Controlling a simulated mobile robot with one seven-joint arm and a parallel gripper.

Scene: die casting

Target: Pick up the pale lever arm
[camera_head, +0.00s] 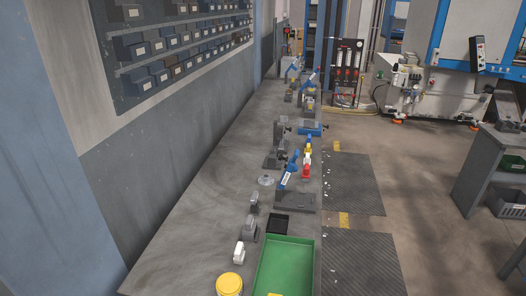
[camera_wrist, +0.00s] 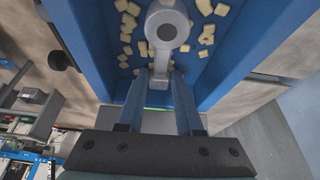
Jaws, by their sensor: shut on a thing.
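The pale lever arm (camera_wrist: 161,53) is light grey, with a round ring-shaped head around a dark centre and a short stem. It shows near the top middle of the wrist view. My gripper (camera_wrist: 163,80) has two blue fingers, and they are shut on the stem end of the lever arm. The ring head points away from my gripper, over a blue bin (camera_wrist: 232,75) with several cream-coloured chunks (camera_wrist: 207,30) in it. Whether the lever arm touches the bin floor I cannot tell. My gripper does not show in the head view.
In the head view a long grey bench (camera_head: 190,235) runs along the wall. It bears a green tray (camera_head: 259,268), a yellow-lidded tub (camera_head: 229,284), a small black tray (camera_head: 279,224) and blue-handled fixtures (camera_head: 289,172). The floor to the right has dark mats (camera_head: 352,185).

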